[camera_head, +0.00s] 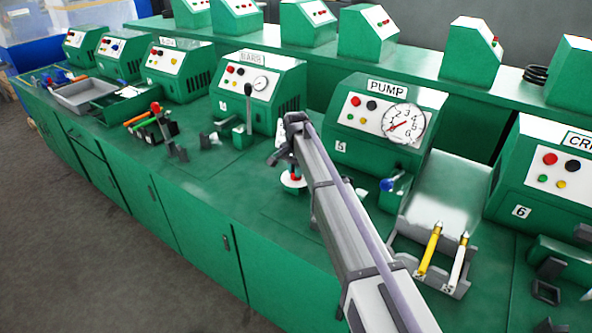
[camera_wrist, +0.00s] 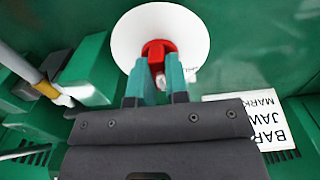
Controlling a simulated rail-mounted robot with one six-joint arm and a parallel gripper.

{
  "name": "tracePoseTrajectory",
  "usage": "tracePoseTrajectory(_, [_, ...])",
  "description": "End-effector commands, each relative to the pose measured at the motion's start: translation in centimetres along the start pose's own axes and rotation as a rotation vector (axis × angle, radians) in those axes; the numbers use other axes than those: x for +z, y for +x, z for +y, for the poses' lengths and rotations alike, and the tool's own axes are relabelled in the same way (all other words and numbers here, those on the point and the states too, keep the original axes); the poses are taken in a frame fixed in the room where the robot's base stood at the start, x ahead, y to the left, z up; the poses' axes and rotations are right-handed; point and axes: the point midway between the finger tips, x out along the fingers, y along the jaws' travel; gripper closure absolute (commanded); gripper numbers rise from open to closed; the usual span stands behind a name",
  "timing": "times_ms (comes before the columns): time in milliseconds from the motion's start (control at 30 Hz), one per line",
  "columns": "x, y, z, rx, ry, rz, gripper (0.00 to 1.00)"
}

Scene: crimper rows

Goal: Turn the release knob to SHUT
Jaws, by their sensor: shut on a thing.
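A red knob (camera_wrist: 158,48) sits at the middle of a round white plate (camera_wrist: 126,40) in the wrist view. My gripper (camera_wrist: 156,68) has its two teal fingers at the knob, one on each side, shut on it. Faint marks at the plate's lower right edge are too small to read, so I cannot tell the knob's setting. In the head view, my gripper (camera_head: 290,163) is over the white plate (camera_head: 293,182) in front of the PUMP box, and my arm hides part of that area.
The PUMP box (camera_head: 352,128) with a dial gauge (camera_head: 403,124) stands behind my arm. A label (camera_wrist: 240,110) lies beside the plate.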

Motion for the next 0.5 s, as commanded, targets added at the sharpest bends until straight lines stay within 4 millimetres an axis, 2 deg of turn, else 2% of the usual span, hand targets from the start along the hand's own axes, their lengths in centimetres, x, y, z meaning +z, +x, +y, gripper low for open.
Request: tracePoseTrajectory(500, [0.03,0.02,0.03,0.000,-0.482,0.000,1.00])
